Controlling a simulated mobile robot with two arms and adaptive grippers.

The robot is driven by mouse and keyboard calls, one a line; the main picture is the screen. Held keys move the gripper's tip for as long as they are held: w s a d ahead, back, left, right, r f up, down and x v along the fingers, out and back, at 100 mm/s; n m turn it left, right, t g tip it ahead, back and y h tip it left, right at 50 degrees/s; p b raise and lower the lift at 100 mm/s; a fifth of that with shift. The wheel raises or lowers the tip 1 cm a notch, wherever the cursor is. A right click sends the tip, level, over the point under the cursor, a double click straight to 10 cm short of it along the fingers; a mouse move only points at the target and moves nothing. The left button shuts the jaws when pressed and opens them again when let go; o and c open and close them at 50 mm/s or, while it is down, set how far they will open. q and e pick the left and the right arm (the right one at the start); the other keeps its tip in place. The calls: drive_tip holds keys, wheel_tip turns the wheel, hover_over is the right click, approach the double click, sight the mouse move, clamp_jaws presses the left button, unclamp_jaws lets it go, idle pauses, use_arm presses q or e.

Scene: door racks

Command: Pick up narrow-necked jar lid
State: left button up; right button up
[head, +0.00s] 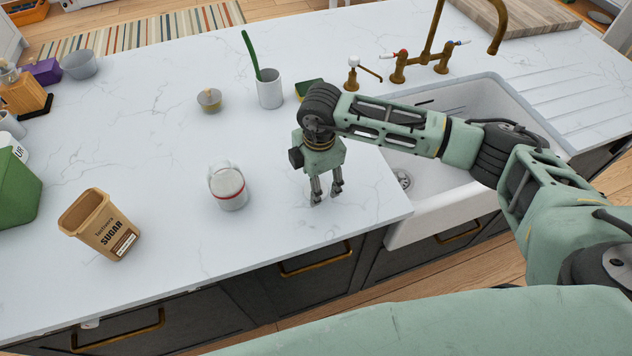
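My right gripper (327,195) points down just above or at the white counter, near its front edge and left of the sink. Its two fingers are apart with nothing between them. A small round grey piece with a tan top (209,99) sits on the counter farther back and to the left; it may be the jar lid, but I cannot tell for sure. A whitish jar (231,197) with a reddish band and a wire-like loop at its top stands left of my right gripper. My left gripper is not in view.
An open tan sugar container (101,226) stands front left, with a green container (15,188) beyond it. A white cup (270,90) with a green utensil, a sponge (309,91), the sink (460,135) and brass tap (427,45) lie behind.

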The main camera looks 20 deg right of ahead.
drive_tip(key=shift+a+f, duration=0.1)
drive_tip(key=shift+f, duration=0.75)
drive_tip(key=shift+c, duration=0.4)
drive_tip(key=c, duration=0.9)
